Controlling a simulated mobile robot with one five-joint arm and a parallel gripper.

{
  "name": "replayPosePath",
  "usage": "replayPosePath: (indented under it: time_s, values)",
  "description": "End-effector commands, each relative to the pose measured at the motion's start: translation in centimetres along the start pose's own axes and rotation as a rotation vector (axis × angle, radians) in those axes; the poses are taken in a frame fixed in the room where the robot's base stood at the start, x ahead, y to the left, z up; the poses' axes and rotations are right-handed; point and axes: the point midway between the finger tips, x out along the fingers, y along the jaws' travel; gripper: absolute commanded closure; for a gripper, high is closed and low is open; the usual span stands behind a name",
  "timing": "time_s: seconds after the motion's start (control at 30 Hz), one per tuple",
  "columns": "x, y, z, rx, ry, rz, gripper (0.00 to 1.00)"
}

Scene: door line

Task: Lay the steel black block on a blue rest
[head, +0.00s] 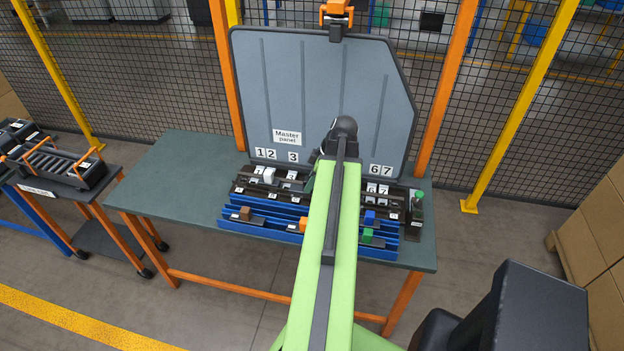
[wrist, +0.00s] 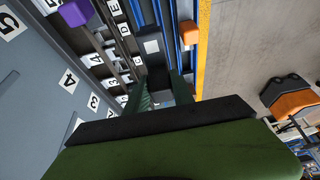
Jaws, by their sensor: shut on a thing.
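In the wrist view, my gripper (wrist: 163,85) has its two dark green fingers around a black block (wrist: 152,62) with a grey patch on its face. I take this as the steel black block. It is over or among the rails of the rack; I cannot tell whether it touches them. In the head view my green arm hides the gripper and the block. Blue rests (head: 256,228) run along the front of the rack, carrying brown, orange, blue and green blocks. A blue rail (wrist: 183,60) also runs beside the block in the wrist view.
The grey master panel (head: 330,90) stands behind the rack. An orange block (wrist: 188,32) and a purple block (wrist: 75,12) sit near the gripper. The left of the green table (head: 175,185) is bare. A cart (head: 60,170) stands at far left.

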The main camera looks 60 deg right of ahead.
Motion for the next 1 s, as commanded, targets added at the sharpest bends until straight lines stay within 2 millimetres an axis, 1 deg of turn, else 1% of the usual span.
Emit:
replayPosePath:
  time_s: [0.13,0.23,0.5,0.63,0.73,1.0]
  values:
    - [0.5,0.3,0.5,0.004,0.000,0.002,1.00]
    - [1.2,0.3,0.9,0.005,0.000,0.003,1.00]
    - [4.7,0.4,2.4,0.007,0.000,0.003,1.00]
    - [5.9,0.4,2.9,0.007,0.000,0.003,1.00]
    - [6.2,0.4,3.0,0.007,0.000,0.003,1.00]
    - [5.9,0.4,3.0,0.007,0.000,0.004,1.00]
